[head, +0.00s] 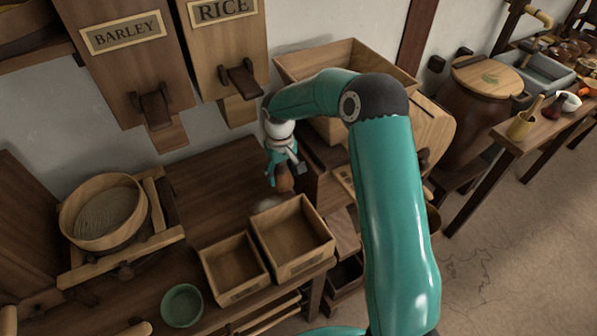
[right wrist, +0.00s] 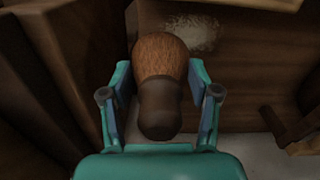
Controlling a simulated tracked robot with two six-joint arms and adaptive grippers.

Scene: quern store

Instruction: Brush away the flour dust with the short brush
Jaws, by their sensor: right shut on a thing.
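My right gripper (head: 284,170) is shut on the short brush (head: 285,184), above the right back part of the wooden bench. In the right wrist view, the brush (right wrist: 163,58) sits between the two fingers, with its brown bristle head pointing away and its dark rounded handle toward the palm. The flour dust (right wrist: 193,31) is a pale speckled patch on brown wood, just beyond and to the right of the bristles. I cannot tell whether the bristles touch the wood. My left gripper is not in view.
Two open wooden boxes (head: 259,228) stand in front of the brush, beside a green bowl (head: 182,304). A round sieve (head: 66,216) is at left. Barley (head: 128,38) and rice (head: 222,12) chutes hang above. A large wooden hopper (head: 300,68) stands behind my right arm.

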